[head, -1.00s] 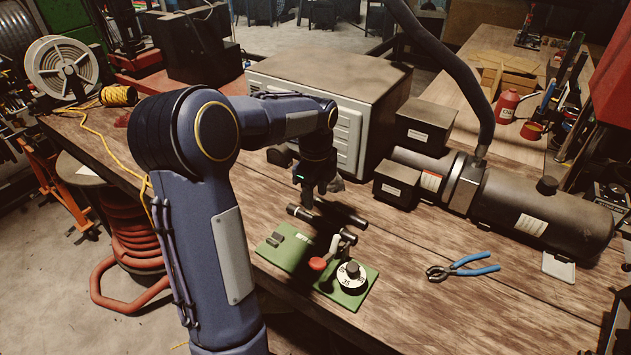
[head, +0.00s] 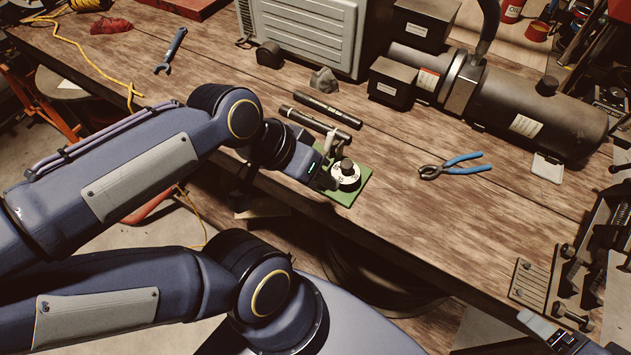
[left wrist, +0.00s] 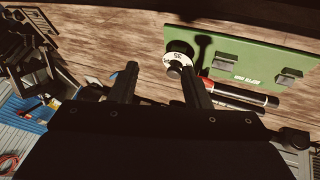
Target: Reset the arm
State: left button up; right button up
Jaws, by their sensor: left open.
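The hose crimper has a green base (head: 350,192) and a white numbered dial with a black knob (head: 345,174), near the table's front edge. In the left wrist view the green base (left wrist: 265,52) shows at the upper right, with the dial (left wrist: 177,57) beside one fingertip. A red part, likely the lever handle, is mostly hidden behind that finger. My left gripper (left wrist: 157,85) is open with nothing between its fingers. In the head view its wrist covers much of the crimper. A black rod or hose (head: 320,118) extends behind it. Part of my right gripper (head: 555,330) appears at the bottom right; its jaws are unclear.
Another black rod (head: 329,104) lies behind the crimper. Blue-handled pliers (head: 455,166) lie to the right, and a wrench (head: 171,52) lies far left. A large black cylinder machine (head: 535,115) stands at the back right. The table's front middle is clear.

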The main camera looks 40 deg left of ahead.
pick_arm(q)
jog(key=shift+s+d+f+n, duration=0.6)
jog(key=shift+s+d+n, duration=0.1)
jog(key=shift+n, duration=0.2)
dwell(0.7)
